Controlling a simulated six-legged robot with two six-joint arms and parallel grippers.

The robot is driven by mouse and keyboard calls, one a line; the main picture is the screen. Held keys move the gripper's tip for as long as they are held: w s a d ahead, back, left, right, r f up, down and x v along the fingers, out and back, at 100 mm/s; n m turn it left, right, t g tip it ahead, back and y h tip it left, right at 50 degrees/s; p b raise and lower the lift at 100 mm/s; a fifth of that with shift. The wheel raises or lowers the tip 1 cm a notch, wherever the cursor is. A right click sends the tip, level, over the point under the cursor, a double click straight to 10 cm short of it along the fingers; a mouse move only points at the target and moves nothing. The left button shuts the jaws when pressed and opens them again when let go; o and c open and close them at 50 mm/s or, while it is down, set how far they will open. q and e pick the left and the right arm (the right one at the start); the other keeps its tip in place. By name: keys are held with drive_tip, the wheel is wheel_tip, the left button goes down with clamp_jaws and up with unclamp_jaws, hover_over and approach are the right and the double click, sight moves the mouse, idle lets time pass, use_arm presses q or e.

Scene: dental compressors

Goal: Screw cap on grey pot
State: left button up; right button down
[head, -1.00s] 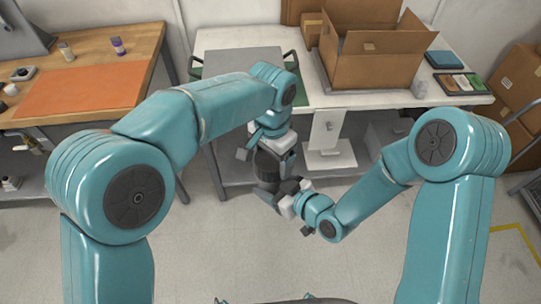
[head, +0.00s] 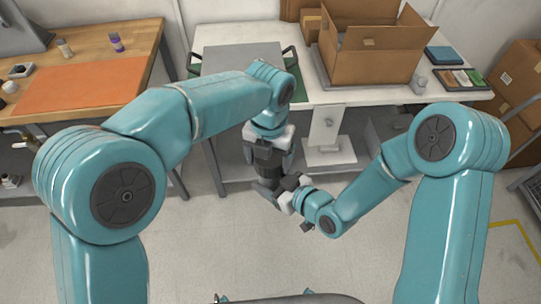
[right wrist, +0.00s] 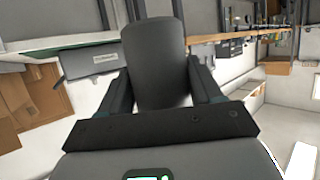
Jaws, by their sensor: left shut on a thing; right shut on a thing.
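The grey pot (right wrist: 155,65) is a dark grey cylinder. In the right wrist view it stands between the two fingers of my right gripper (right wrist: 153,100), which is shut on it. In the head view my right gripper (head: 288,190) reaches in from the right at the pot, mostly hiding it. My left gripper (head: 267,172) points down right above the pot, close to the right gripper. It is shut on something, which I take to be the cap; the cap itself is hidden. I cannot tell whether cap and pot touch.
Behind the grippers is a white table (head: 370,95) with an open cardboard box (head: 372,55) and a grey panel (head: 240,58). A wooden bench (head: 135,45) with an orange mat (head: 75,88) stands at the left. The floor between my arms is clear.

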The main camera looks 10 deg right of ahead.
use_arm(q)
drive_tip(key=shift+m, duration=0.4)
drive_tip(key=o, duration=0.9)
drive_tip(key=shift+o, duration=0.2)
wheel_tip(320, 180, up, 12)
